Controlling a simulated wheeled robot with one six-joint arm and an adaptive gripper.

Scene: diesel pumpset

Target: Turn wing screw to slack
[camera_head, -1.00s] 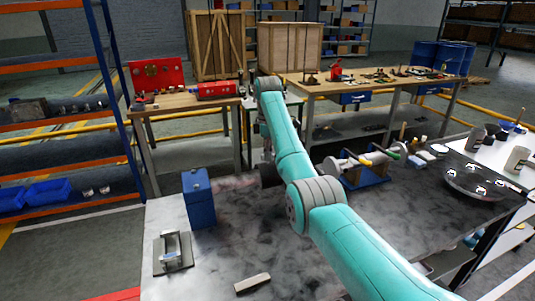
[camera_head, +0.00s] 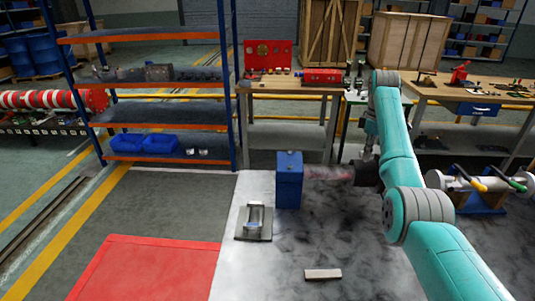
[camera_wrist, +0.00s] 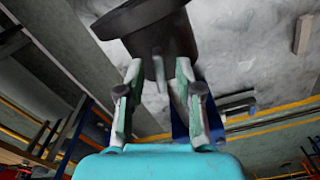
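In the wrist view my gripper (camera_wrist: 158,82) has its two pale fingers apart. A dark part with a broad round rim (camera_wrist: 140,17) lies just beyond the fingertips, and its stem reaches towards the gap. A slim grey piece (camera_wrist: 160,74) shows between the fingers, with space on both sides. I cannot tell whether this piece is the wing screw, and no wing screw is clear elsewhere. In the head view my arm's dark end hangs right of a blue box (camera_head: 289,183), over the mottled table (camera_head: 335,235); the fingers are too small to make out.
A metal bracket on a plate (camera_head: 254,222) and a pale block (camera_head: 323,274) lie on the table. A blue-based fixture (camera_head: 482,200) with yellow and green handles stands at right. A red panel (camera_head: 150,268) lies left of the table. Shelves (camera_head: 150,125) and a workbench (camera_head: 275,92) stand behind.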

